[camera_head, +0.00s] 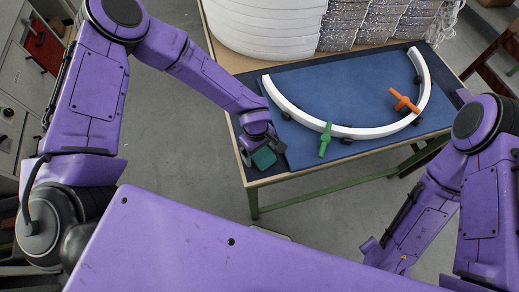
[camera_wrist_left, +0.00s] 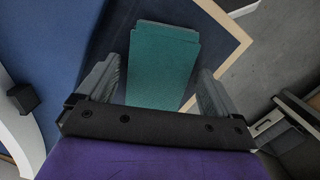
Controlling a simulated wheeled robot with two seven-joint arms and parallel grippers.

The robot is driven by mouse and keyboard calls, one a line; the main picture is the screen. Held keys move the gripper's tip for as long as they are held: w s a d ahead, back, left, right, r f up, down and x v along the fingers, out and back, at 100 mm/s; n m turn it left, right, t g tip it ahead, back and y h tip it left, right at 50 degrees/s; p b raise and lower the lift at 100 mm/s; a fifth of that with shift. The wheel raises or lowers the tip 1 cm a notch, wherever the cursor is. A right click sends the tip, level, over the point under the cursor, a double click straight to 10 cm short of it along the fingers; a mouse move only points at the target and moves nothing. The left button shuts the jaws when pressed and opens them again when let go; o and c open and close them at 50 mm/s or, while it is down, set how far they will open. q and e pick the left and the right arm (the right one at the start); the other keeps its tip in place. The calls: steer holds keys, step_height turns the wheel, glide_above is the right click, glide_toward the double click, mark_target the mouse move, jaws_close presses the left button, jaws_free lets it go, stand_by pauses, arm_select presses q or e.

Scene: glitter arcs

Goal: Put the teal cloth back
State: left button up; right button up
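The teal cloth (camera_head: 264,158) lies at the table's front left corner, a flat folded piece with straight edges. In the left wrist view the cloth (camera_wrist_left: 163,62) sits between the two fingers, with a gap on each side. My left gripper (camera_head: 266,149) is over the cloth, its fingers apart and pointing down at the table. In the left wrist view my left gripper (camera_wrist_left: 158,85) is open. Part of the cloth is hidden behind the gripper in the head view. My right arm comes in at the right, but its gripper does not show.
A white arc (camera_head: 290,107) stands on the blue mat (camera_head: 330,95), with a green clamp (camera_head: 325,139) and an orange clamp (camera_head: 403,101) on it. White rolls (camera_head: 265,25) and glittery stacks (camera_head: 345,25) fill the back. The mat inside the arc is clear.

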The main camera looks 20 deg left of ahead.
arm_select(q)
steer(key=shift+r, duration=0.2)
step_height(320, 180, up, 12)
steer(key=a+b, duration=0.1)
steer(key=shift+w+f+b, duration=0.15)
steer(key=shift+w+b, duration=0.15)
steer(key=shift+w, duration=0.15)
steer(key=shift+a, duration=0.15)
